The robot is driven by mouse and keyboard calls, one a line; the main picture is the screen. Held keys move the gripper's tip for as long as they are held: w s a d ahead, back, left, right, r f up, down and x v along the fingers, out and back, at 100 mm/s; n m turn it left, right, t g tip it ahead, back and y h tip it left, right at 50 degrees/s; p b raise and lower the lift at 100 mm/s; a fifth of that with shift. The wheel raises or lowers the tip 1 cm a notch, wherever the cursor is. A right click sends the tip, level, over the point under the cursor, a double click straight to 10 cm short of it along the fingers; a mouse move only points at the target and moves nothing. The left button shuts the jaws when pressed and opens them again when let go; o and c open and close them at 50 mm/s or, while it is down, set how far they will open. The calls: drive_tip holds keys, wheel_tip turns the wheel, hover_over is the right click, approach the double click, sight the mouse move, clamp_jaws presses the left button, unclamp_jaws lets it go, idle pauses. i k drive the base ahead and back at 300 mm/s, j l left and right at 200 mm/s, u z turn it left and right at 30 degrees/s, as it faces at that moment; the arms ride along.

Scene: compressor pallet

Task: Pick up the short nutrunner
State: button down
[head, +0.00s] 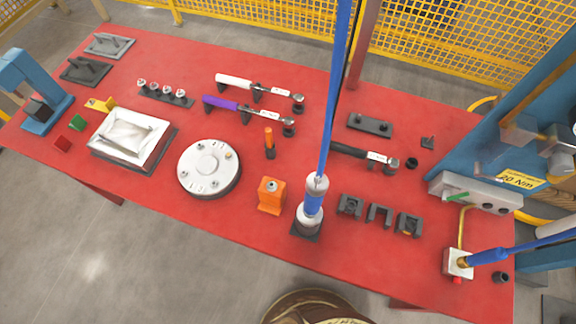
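An upright blue and white cylindrical tool (314,202) stands in a dark square base at the front middle of the red table, with a blue hose or rod rising from its top. It looks like a nutrunner. A second blue tool (490,256) lies near level at the right end, its tip at a small white box (457,264). I cannot tell for sure which one is the short nutrunner. My gripper is not in view.
The red table (255,222) holds wrenches with white (234,81), purple (222,103) and black (350,151) handles. An orange block (271,195) stands left of the upright tool, and dark holders (379,215) stand right of it. A round white disc (208,167) lies farther left.

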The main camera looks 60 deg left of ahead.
sight(310, 214)
drive_tip(key=u, duration=0.5)
drive_tip(key=k+j+u, duration=0.1)
drive_tip(key=u, duration=0.35)
drive_tip(key=j+u, duration=0.2)
drive_tip(key=u, duration=0.3)
drive_tip(key=j+u, duration=0.1)
drive_tip(key=u, duration=0.4)
